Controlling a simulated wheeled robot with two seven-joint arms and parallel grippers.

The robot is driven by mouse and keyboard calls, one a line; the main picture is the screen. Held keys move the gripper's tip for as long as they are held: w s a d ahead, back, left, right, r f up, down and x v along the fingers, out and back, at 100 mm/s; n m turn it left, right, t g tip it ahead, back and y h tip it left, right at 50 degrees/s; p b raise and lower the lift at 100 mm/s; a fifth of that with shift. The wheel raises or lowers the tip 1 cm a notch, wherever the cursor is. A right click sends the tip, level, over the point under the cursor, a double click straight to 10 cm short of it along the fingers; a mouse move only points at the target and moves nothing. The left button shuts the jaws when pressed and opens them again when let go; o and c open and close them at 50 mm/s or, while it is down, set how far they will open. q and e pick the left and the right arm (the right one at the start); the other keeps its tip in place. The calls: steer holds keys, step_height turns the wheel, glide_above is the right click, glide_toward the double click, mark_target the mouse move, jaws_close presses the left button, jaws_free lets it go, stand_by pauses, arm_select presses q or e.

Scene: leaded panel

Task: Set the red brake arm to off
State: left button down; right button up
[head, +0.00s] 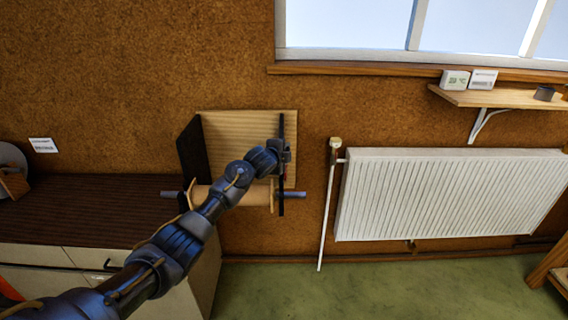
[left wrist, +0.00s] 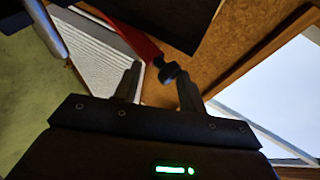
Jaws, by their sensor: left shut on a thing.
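The red brake arm (left wrist: 140,42) shows in the left wrist view as a flat red bar with a black knob (left wrist: 169,72) at its end. My left gripper (left wrist: 160,80) is shut on that knob, with one finger on each side. In the head view my left gripper (head: 281,152) is at the right side of a wooden-backed stand (head: 240,128) with black side plates and a pale roller (head: 234,194). There the brake arm is mostly hidden behind my gripper. No off marking is readable. My right gripper is not in view.
The stand is at the right end of a dark-topped counter (head: 90,205), against a brown wall. A white radiator (head: 450,195) and its upright pipe (head: 328,210) are to the right. A shelf (head: 500,97) with small boxes and a window are above.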

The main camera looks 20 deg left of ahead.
arm_select(q)
steer(key=c, duration=2.2)
jaws_free()
steer(key=shift+w+a+r, duration=0.1)
steer(key=shift+w+r, duration=0.05)
steer(key=shift+w, duration=0.5)
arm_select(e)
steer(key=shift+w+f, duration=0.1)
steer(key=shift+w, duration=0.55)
arm_select(q)
steer(key=c, duration=2.2)
jaws_free()
steer(key=c, duration=2.2)
jaws_free()
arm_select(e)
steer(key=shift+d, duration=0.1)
arm_select(q)
steer(key=c, duration=1.2)
jaws_free()
steer(key=shift+w+f, duration=0.25)
